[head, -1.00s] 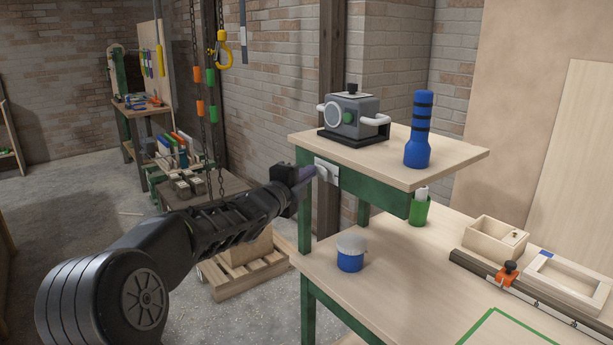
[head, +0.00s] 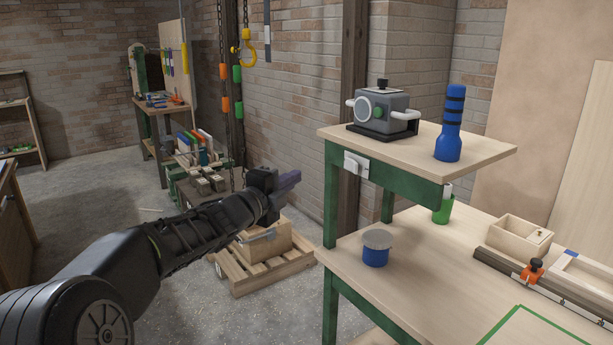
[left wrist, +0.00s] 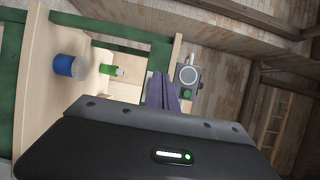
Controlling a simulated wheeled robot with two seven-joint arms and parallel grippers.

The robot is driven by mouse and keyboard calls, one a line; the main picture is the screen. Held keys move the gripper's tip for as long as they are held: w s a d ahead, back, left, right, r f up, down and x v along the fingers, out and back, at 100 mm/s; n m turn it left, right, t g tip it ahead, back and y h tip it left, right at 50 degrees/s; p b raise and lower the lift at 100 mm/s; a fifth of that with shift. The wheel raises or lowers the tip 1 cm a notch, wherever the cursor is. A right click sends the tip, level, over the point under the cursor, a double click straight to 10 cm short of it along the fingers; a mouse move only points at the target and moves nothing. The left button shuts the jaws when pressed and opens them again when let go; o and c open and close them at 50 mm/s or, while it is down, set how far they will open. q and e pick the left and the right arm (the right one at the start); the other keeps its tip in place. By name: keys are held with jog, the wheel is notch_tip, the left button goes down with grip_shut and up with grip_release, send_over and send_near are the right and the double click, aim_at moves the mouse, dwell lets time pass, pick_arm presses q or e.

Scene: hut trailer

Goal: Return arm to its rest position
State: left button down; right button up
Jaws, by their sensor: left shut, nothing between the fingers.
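My left arm comes in from the left in the head view. Its gripper (head: 288,181) is shut and empty, in the air left of the workbench and over the wooden pallet. The closed purple-grey fingers also show in the left wrist view (left wrist: 161,90). A gap lies between the fingertips and the white switch box (head: 356,165) on the green shelf frame. My right gripper is not in view.
The bench shelf (head: 480,160) carries a grey device (head: 384,112) and a blue flashlight (head: 449,125). A blue jar (head: 376,250) stands on the lower top. A pallet (head: 262,268) with a box is on the floor. Chains with a yellow hook (head: 243,47) hang behind.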

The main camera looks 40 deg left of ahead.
pick_arm(q)
jog(key=shift+s+a, duration=0.1)
jog(key=shift+s, duration=0.2)
dwell(0.4)
jog(key=w+d+f+n+g, duration=0.1)
jog(key=d+f+n, duration=0.1)
jog(key=f+n, duration=0.5)
jog(key=w+d+f+n+g, duration=0.1)
jog(key=w+f+n+g, duration=0.1)
jog(key=f+n, duration=0.5)
jog(key=s+d+f+n+g+h, duration=0.1)
jog(key=d+f+g, duration=0.1)
jog(key=d+f, duration=0.5)
jog(key=s+d+f+n+g+h+p, duration=0.15)
jog(key=d+f, duration=0.25)
jog(key=f, duration=0.6)
jog(key=s+d+f+n+g+b, duration=0.1)
jog(key=s+d+f+g, duration=0.1)
jog(key=d+f, duration=0.5)
jog(key=s+d+f+g+h+p, duration=0.1)
jog(key=s+d+f+g, duration=0.3)
jog(key=s+d+f, duration=0.5)
jog(key=s+d+f+g+h+p, duration=0.1)
jog(key=s+d+f+g+h, duration=0.2)
jog(key=s+d+f, duration=0.7)
jog(key=s+d+n+g, duration=0.1)
jog(key=s+d, duration=0.2)
jog(key=s, duration=0.4)
jog(key=shift+s+d+f+g, duration=0.3)
jog(key=shift+d+g, duration=0.05)
